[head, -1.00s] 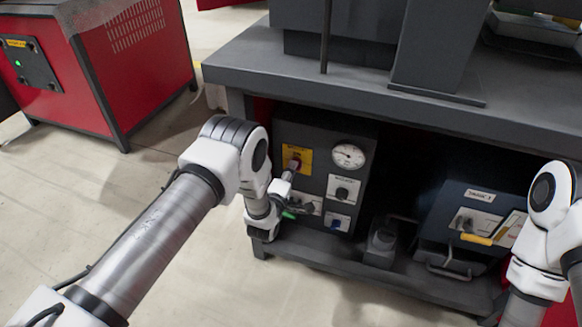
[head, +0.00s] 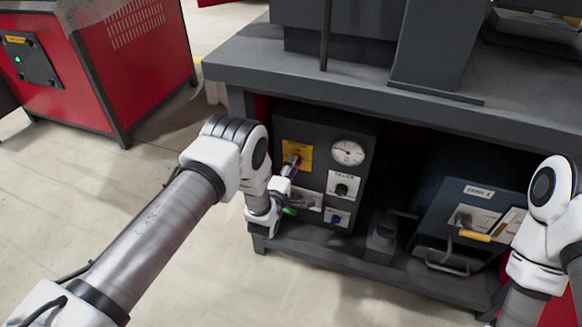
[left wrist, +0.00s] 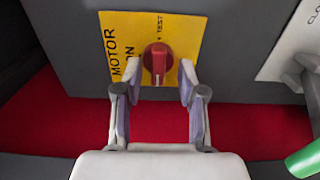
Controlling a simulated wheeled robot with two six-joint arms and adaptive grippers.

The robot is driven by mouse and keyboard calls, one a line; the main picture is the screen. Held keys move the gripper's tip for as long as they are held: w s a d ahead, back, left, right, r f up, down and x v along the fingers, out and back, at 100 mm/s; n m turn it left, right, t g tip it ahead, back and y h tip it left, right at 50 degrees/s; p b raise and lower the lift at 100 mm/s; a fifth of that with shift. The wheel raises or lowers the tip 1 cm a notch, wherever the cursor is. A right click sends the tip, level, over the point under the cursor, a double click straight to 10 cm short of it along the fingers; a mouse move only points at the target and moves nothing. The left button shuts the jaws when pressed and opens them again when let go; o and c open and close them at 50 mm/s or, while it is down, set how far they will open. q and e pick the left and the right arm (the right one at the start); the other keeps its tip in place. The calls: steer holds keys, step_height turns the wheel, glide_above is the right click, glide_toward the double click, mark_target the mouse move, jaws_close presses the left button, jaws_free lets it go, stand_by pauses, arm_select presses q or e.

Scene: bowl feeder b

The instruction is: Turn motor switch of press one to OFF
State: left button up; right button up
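The motor switch (left wrist: 158,62) is a red rotary knob on a yellow plate (left wrist: 112,32) in the left wrist view. MOTOR, ON and TEST are readable on the plate, turned sideways. The knob's ridge runs up and down in that picture. My left gripper (left wrist: 160,80) is open, its fingers on either side of the knob's lower part with gaps showing. In the head view, the left gripper (head: 290,168) reaches the yellow plate (head: 298,150) on the dark control box and hides most of the knob. My right gripper is out of view; only that arm shows at the right.
A green part (left wrist: 304,156) lies right of the gripper in the wrist view.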

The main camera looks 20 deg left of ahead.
arm_select(q)
steer(key=s, duration=1.2)
steer(key=shift+a, duration=0.2)
steer(key=s+a+f+m+g, duration=0.1)
steer(key=s+f+m+g, duration=0.4)
steer(key=s, duration=0.6)
steer(key=s+a+f+m+g, duration=0.1)
steer(key=s+f+m+g, duration=0.1)
steer(key=s+m+g, duration=0.7)
steer(key=s+a+f+m+g, duration=0.2)
steer(key=s+f+g, duration=0.2)
steer(key=s, duration=0.9)
step_height(320, 180, up, 33)
steer(key=m+p, duration=0.1)
steer(key=p, duration=3.1)
steer(key=shift+d+y+p, duration=0.2)
steer(key=shift+y+p, duration=0.1)
